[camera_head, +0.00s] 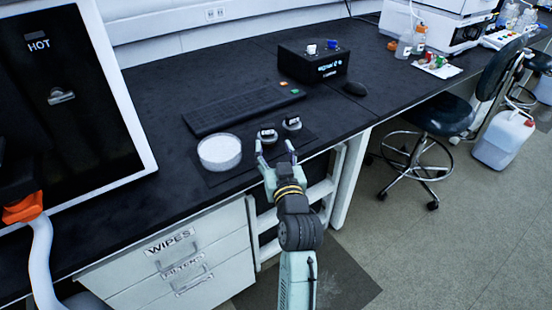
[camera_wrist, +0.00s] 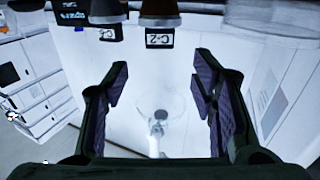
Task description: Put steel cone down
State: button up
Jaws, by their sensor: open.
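Two small dark-and-grey pieces stand on a black mat (camera_head: 212,178) near the front edge of the bench, one piece (camera_head: 267,134) at left and one piece (camera_head: 292,122) at right. In the wrist view, a piece labelled C-2 (camera_wrist: 159,14) and a darker labelled piece (camera_wrist: 105,12) show at the top edge, cut off by the frame. I cannot tell which is the steel cone. My gripper (camera_head: 275,152) is open and empty, just in front of the pieces and apart from them. In the wrist view, its fingers (camera_wrist: 158,88) are spread with nothing between them.
A round dish of white material (camera_head: 220,151) stands left of the pieces. A HOT-labelled panel (camera_head: 70,100) stands at left. Drawers (camera_head: 185,260) are below the bench.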

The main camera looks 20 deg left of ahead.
jog(key=shift+v, duration=0.95)
